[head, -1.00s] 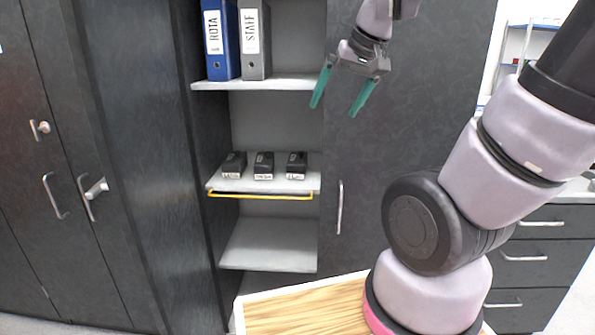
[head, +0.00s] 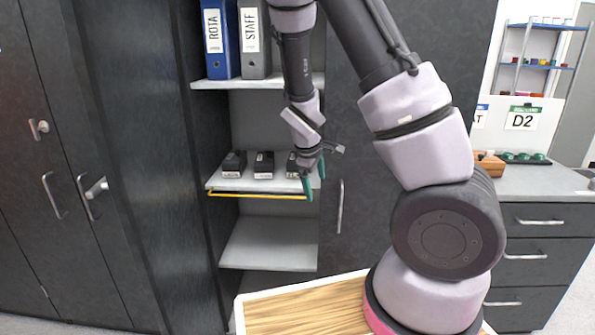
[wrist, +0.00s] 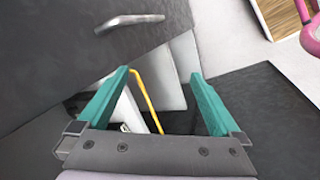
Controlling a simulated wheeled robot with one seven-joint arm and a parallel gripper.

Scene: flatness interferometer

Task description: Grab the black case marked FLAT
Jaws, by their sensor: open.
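Three black cases with small white labels stand in a row on the middle shelf (head: 225,183): a left case (head: 233,164), a middle case (head: 264,165) and a right case (head: 292,168). The labels are too small to read with certainty, so I cannot tell which says FLAT. My gripper (head: 314,184) is open, at the right end of this shelf, partly covering the right case. In the wrist view its green fingers (wrist: 160,76) are spread, with no case held between them. A small piece of a label shows low between them.
A yellow bar (head: 258,195) runs along the shelf front and also shows in the wrist view (wrist: 146,98). Blue ROTA (head: 220,45) and grey STAFF (head: 253,45) binders stand above. A cabinet door with a handle (head: 340,205) is close on the right. The lower shelf (head: 268,243) is empty.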

